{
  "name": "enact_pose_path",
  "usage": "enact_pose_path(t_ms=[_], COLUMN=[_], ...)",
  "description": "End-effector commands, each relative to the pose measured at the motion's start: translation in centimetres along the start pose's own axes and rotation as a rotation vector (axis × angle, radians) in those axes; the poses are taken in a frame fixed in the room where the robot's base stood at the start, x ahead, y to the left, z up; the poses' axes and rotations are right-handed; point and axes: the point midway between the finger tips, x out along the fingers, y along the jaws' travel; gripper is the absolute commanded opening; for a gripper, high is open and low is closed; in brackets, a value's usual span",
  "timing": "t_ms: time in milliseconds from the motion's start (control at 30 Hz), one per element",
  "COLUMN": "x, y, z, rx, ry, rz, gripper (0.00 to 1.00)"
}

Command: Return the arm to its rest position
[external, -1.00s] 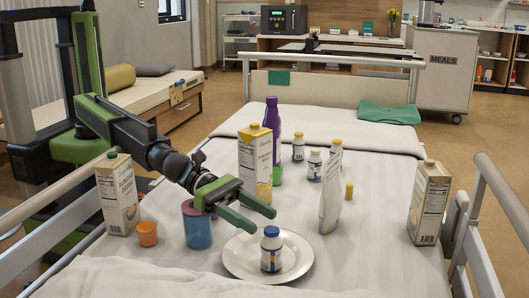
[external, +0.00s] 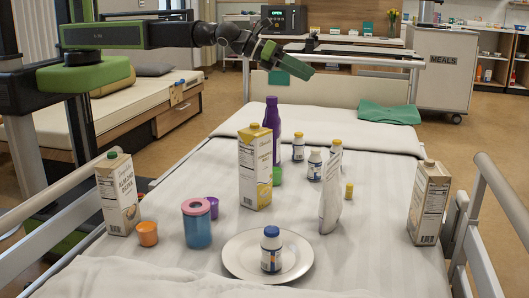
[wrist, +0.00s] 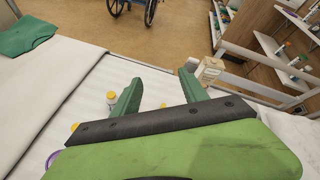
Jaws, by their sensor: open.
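My gripper (external: 292,62) is raised high above the bed in the external view, with my arm stretched out level from the left. Its green jaws are apart and nothing is between them; they also show in the wrist view (wrist: 158,95). A bottle with a blue cap (external: 271,250) stands on the white plate (external: 240,264) at the front of the bed, well below my gripper.
On the bed stand a yellow carton (external: 255,170), a purple bottle (external: 272,125), a blue cup with a pink rim (external: 197,228), an orange cup (external: 148,234), a left carton (external: 117,195), a right carton (external: 428,205) and several small bottles. Bed rails (external: 500,230) flank them.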

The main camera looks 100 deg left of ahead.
Motion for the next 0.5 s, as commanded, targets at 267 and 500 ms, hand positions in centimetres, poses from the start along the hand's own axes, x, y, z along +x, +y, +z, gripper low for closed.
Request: enact_pose_path(t_ms=[267,500], x=[-14.1,-24.7], y=[14.5,18.7], z=[5.8,-2.9], rx=[-0.984,-1.768], ry=[0.144,0.101], rz=[0.493,1.037], gripper=[0.51,0.51])
